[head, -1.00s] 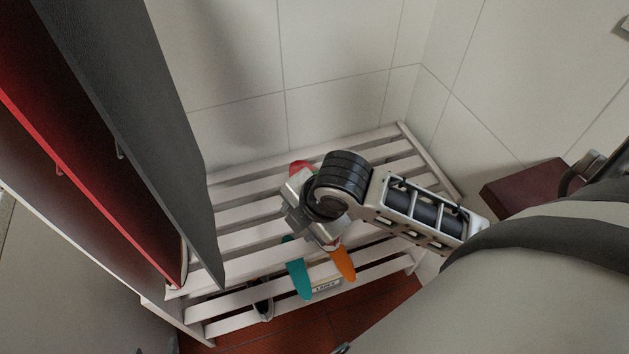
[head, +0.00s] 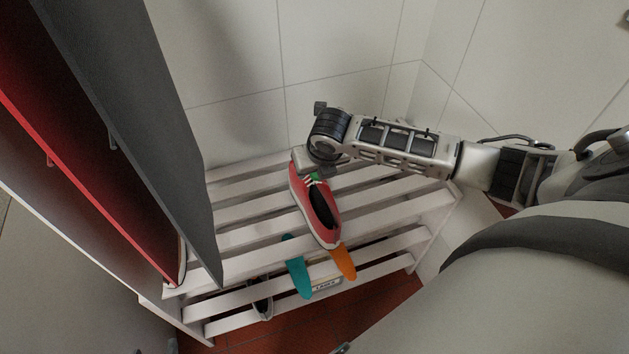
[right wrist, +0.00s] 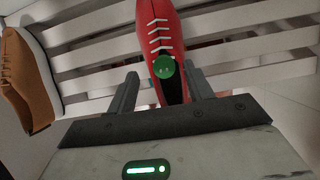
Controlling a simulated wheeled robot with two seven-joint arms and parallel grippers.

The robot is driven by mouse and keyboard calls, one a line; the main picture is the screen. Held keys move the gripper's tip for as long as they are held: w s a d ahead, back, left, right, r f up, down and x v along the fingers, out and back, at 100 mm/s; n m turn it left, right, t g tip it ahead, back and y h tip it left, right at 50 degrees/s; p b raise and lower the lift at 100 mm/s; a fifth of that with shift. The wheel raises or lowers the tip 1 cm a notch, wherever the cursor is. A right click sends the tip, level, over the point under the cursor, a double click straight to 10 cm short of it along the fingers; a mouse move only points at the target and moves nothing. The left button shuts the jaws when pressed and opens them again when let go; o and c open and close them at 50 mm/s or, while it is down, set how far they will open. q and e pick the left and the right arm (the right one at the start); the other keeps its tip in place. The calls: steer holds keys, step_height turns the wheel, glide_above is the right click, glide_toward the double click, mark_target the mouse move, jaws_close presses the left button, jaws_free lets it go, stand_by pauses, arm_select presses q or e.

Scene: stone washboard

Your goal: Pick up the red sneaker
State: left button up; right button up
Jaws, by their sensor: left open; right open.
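The red sneaker (head: 318,212) lies on the top slats of a white rack, toe toward the wall. It has a white sole, white laces and a green spot near the laces. In the right wrist view the sneaker (right wrist: 160,30) extends up beyond my open right gripper (right wrist: 163,85). Its dark opening shows between the two fingers, with no visible grip. The toe is cut off by the top edge.
The slatted rack (head: 240,238) stands by a tiled wall (head: 230,60). A dark upright panel (head: 130,130) blocks the left side. Teal (head: 298,270) and orange (head: 343,262) pieces show by the front slats. A brown shoe (right wrist: 25,80) lies left in the wrist view.

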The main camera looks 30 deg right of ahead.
steer(key=x, duration=0.6)
steer(key=shift+d+f+b, duration=0.2)
steer(key=shift+d+b, duration=0.05)
steer(key=shift+b, duration=0.05)
